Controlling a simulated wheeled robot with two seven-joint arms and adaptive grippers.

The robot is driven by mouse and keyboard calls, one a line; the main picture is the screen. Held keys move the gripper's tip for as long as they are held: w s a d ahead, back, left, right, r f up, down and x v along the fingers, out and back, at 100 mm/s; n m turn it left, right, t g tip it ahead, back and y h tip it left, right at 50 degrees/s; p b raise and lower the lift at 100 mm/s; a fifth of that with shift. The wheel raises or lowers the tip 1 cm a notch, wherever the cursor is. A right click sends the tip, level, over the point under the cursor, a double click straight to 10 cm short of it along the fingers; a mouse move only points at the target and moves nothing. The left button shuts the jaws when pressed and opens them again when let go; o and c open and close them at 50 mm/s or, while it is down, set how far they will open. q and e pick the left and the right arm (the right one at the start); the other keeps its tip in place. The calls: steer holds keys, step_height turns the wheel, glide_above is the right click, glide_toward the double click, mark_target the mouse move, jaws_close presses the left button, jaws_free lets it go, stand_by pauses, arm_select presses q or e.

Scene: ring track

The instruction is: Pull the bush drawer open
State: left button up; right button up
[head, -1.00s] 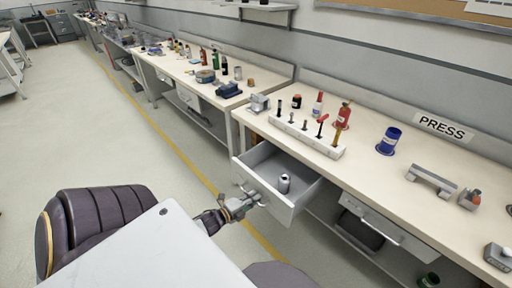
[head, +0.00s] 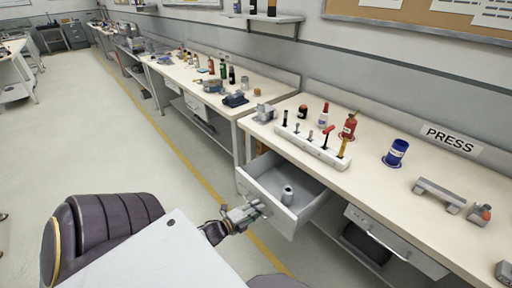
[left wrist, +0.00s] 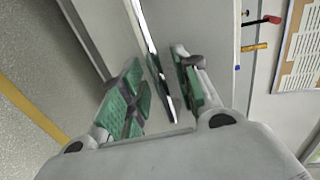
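The bush drawer (head: 268,165) is pulled well out from under the near workbench (head: 385,185). A small grey bush (head: 286,197) stands upright inside it. My left gripper (head: 258,209) is at the outer face of the drawer front, by the handle. In the left wrist view, the green-padded fingers (left wrist: 158,92) are spread apart, with the shiny handle bar (left wrist: 157,62) running between them. Gaps show on both sides of the bar, so the gripper looks open around it, not clamped. My right gripper is in neither view.
A second drawer (head: 395,240), shut, sits to the right under the same bench. Clear floor (head: 110,150) lies to the left.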

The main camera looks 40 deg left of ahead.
arm_select(q)
steer(key=shift+s, duration=0.15)
steer(key=v, duration=1.1)
steer(key=shift+s, duration=0.35)
stand_by(0.3)
stand_by(0.7)
